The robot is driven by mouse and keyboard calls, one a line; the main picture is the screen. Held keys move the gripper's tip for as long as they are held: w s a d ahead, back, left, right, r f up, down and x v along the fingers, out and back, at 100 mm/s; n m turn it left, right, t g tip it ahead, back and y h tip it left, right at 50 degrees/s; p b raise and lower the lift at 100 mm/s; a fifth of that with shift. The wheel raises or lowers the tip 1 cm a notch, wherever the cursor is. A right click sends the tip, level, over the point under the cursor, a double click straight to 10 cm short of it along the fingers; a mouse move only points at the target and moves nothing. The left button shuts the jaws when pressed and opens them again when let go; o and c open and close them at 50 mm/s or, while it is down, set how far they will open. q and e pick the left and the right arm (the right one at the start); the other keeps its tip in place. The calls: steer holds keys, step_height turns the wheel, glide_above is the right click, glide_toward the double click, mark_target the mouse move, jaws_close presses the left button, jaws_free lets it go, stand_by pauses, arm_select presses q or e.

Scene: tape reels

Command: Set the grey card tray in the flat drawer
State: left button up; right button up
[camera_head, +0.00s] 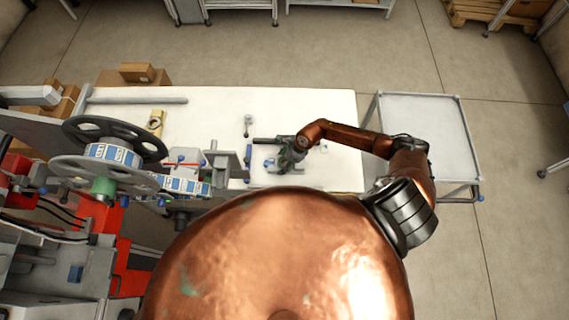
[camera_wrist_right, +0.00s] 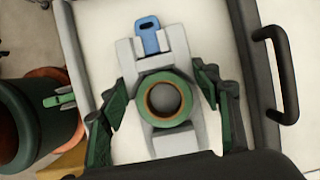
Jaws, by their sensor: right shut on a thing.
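The grey card tray (camera_wrist_right: 130,62) lies between the fingers of my right gripper (camera_wrist_right: 160,125) in the right wrist view. A blue slotted card (camera_wrist_right: 149,38) stands at its far end, and a green ring with an orange lining lies over its middle. My right gripper is shut on the tray. In the head view the right gripper (camera_head: 285,158) is over the right part of the white table. Beneath the tray is a pale surface with grey edges (camera_wrist_right: 240,50) and a black bar handle (camera_wrist_right: 272,75); I cannot tell for certain whether this is the flat drawer. My left gripper is out of view.
Grey machine parts (camera_head: 225,160) stand just left of the right gripper. Large grey reels (camera_head: 115,138) and a red machine (camera_head: 100,220) fill the left. A yellow item (camera_head: 155,122) lies on the white table (camera_head: 205,108). A grey cart (camera_head: 425,115) stands at right. My copper body hides the front.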

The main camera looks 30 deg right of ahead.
steer(key=shift+r, duration=0.6)
steer(key=shift+r+b, duration=0.55)
steer(key=shift+r, duration=0.4)
steer(key=s+d+r+b, duration=0.3)
steer(key=s+d+r, duration=0.3)
steer(key=s+r, duration=0.55)
steer(key=w+a+f+n+g+b, duration=0.1)
steer(key=w+a+n+g+b, duration=0.4)
steer(key=n, duration=0.6)
steer(key=w+a+r+n+g+h+b, duration=0.1)
steer(key=w+a+r+n+h, duration=0.1)
steer(key=r+n, duration=0.2)
steer(key=w+a+r+n+h+b, duration=0.1)
steer(key=a+r+n+h+b, duration=0.1)
steer(key=r+n, duration=0.3)
steer(key=shift+w+a+n+g+b, duration=0.35)
steer(key=shift+a+n, duration=0.5)
steer(key=shift+n, duration=1.35)
